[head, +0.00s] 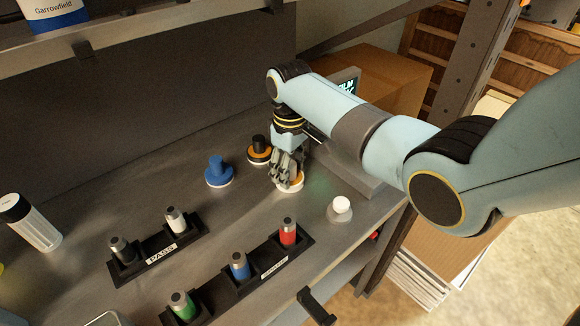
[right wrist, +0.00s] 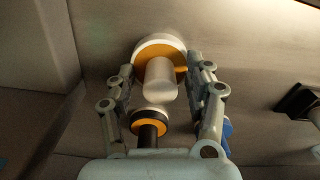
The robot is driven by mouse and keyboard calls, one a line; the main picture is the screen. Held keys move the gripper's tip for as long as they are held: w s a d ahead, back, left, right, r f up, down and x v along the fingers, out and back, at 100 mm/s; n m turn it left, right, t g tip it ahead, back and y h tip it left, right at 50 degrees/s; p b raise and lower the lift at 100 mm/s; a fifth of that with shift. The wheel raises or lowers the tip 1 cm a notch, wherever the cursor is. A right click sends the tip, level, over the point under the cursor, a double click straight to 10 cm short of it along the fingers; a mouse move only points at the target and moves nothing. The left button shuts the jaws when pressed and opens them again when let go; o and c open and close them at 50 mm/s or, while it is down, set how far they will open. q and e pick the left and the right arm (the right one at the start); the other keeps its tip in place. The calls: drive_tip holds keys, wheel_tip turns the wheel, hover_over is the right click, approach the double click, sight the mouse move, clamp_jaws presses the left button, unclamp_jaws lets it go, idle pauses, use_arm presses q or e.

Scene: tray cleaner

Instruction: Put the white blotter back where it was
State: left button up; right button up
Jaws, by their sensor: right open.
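A white-handled blotter with an orange disc and white base (head: 291,187) stands on the grey shelf, under my right gripper (head: 287,170). In the right wrist view its white handle (right wrist: 161,80) is between the two spread fingers of that gripper (right wrist: 165,100), which is open; I cannot tell whether they touch it. A second white-topped piece on a pale round base (head: 341,208) stands to the right. A black-handled blotter with an orange disc (head: 259,150) and a blue one (head: 219,171) stand behind and to the left. My left gripper is not in view.
Two black racks hold small cylinders: the PASS rack (head: 157,252) at left and a longer rack (head: 262,271) with green, blue and red ones. A cardboard box (head: 385,75) is behind my arm.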

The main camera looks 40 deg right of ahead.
wheel_tip(320, 180, up, 12)
drive_tip(key=shift+r, duration=0.15)
idle(0.3)
idle(0.4)
